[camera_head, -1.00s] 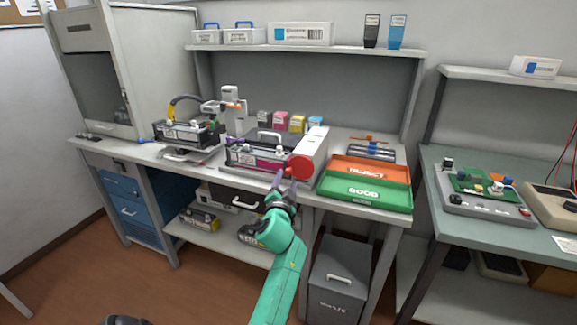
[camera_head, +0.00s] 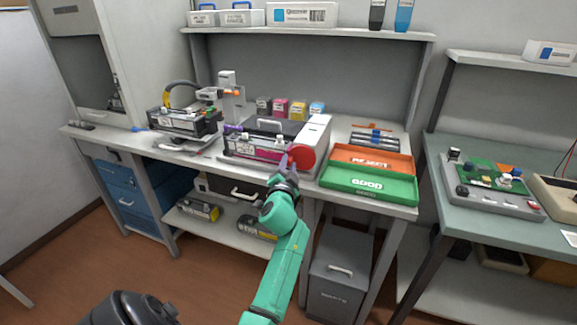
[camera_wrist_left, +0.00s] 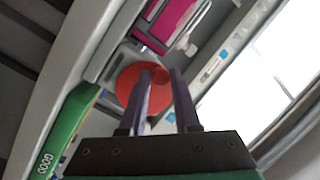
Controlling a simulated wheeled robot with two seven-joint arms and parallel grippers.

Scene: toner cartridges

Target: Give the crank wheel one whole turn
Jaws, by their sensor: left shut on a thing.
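The red crank wheel (camera_head: 303,157) is a round disc on the front right of a grey machine (camera_head: 262,150) with a magenta cartridge in it. It also shows in the left wrist view (camera_wrist_left: 130,88). My left gripper (camera_head: 287,164) is at the wheel's left edge. In the left wrist view its two dark fingers (camera_wrist_left: 160,76) reach over the wheel and are shut on its red handle knob (camera_wrist_left: 160,77). The fingers hide most of the knob. My right gripper is not in view.
Another device (camera_head: 184,122) stands to the left. The bench's front edge runs below the gripper.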

